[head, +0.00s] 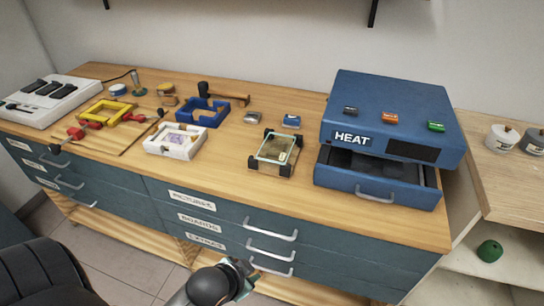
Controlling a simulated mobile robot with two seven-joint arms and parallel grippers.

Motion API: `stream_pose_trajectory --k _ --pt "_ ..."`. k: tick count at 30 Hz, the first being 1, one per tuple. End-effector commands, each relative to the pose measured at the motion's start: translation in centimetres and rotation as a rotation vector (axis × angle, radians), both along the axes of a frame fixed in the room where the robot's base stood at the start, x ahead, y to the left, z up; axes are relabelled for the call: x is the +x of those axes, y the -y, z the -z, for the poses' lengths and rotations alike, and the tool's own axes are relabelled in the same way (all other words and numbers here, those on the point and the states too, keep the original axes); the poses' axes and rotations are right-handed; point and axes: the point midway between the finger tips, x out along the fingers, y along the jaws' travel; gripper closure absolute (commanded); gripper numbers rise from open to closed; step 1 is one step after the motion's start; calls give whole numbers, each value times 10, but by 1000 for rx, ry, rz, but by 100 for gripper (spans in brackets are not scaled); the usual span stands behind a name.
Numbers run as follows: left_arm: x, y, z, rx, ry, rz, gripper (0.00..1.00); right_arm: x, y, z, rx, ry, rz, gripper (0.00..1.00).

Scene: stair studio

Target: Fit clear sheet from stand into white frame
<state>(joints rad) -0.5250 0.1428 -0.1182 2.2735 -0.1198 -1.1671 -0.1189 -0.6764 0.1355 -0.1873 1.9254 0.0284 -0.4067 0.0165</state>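The white frame (158,148) lies flat on the wooden bench, left of centre, with a purple picture (178,139) inside it. A low stand (256,163) with dark corner holders is to its right. A clear sheet (276,148) with a greenish edge appears to rest in these holders. One gripper (243,276), on a dark arm from the bottom left, is low in front of the drawers, away from frame and stand. I take it as my left. A pale green patch shows at its fingers; I cannot tell whether they hold something. My other gripper does not show.
A blue heater (390,105) marked HEAT with an open drawer (372,190) stands right of the stand. A blue frame (203,112) and yellow frame (108,110) lie behind and left of the white frame. Bench front (215,183) is clear; drawer handles (270,234) jut out.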

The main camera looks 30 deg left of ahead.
Motion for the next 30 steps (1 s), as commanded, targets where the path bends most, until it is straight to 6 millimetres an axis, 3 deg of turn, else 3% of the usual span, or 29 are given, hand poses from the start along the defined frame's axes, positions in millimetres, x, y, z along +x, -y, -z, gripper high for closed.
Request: stream_pose_trajectory --k 1,6,10,15,21,30 --pt "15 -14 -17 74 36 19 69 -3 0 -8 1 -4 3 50" --pt "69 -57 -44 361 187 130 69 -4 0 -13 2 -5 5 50" --pt "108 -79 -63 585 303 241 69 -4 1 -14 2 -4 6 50" --pt "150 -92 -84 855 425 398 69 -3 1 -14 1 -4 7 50" --pt "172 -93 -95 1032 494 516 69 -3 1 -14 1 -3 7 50" --pt "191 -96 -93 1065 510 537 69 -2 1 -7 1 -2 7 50"
